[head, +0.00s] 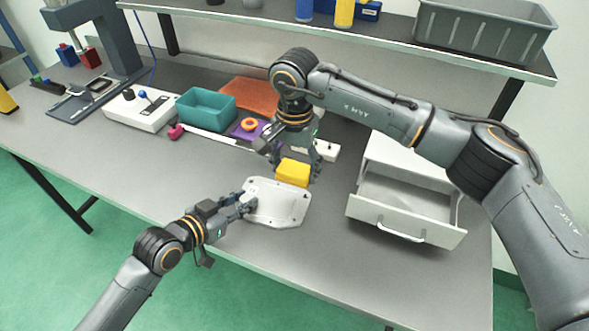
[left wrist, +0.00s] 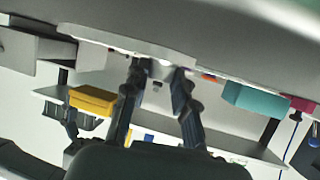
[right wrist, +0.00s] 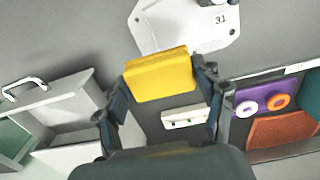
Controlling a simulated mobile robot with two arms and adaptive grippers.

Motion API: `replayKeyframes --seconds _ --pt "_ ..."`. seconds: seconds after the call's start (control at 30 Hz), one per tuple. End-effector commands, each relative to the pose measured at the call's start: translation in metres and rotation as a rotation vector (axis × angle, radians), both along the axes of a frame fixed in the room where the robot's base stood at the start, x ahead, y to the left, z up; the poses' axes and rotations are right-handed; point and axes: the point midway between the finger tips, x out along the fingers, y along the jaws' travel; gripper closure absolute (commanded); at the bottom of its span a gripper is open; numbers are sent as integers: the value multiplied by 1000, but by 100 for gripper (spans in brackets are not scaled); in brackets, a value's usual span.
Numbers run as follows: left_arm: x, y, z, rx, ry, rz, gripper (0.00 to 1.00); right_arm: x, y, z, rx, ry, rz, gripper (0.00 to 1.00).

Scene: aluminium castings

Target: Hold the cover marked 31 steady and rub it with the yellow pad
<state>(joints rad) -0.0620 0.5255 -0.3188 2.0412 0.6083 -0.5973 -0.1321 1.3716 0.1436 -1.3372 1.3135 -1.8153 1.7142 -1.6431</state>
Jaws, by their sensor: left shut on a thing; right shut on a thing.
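The cover marked 31 (head: 275,208) is a pale flat plate lying on the grey bench; its mark 31 shows in the right wrist view (right wrist: 220,19). My left gripper (head: 246,203) is shut on the cover's left edge. It also shows gripping the plate's edge in the left wrist view (left wrist: 157,66). My right gripper (head: 292,170) is shut on the yellow pad (head: 293,173). The pad shows between its fingers in the right wrist view (right wrist: 160,76). In the left wrist view the pad (left wrist: 92,98) is apart from the cover, held above the bench near the cover's far edge.
A white drawer unit (head: 405,205) with its drawer open stands to the right. The bench front is clear.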

Motion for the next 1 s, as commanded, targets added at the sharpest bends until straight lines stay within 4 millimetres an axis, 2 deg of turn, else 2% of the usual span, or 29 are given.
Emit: replayKeyframes --seconds 0.13,0.17,0.27,0.67,0.77,1.0 --pt "0 0 0 1 1 0 100 0 0 0 0 0 0 66" --pt "0 0 0 1 1 0 68 0 0 0 0 0 0 66" --pt "0 0 0 1 1 0 47 0 0 0 0 0 0 66" --pt "-5 4 1 1 1 1 47 0 0 0 0 0 0 66" --pt "-15 10 6 2 3 0 47 0 0 0 0 0 0 66" --pt "-57 37 25 4 6 -1 47 0 0 0 0 0 0 66"
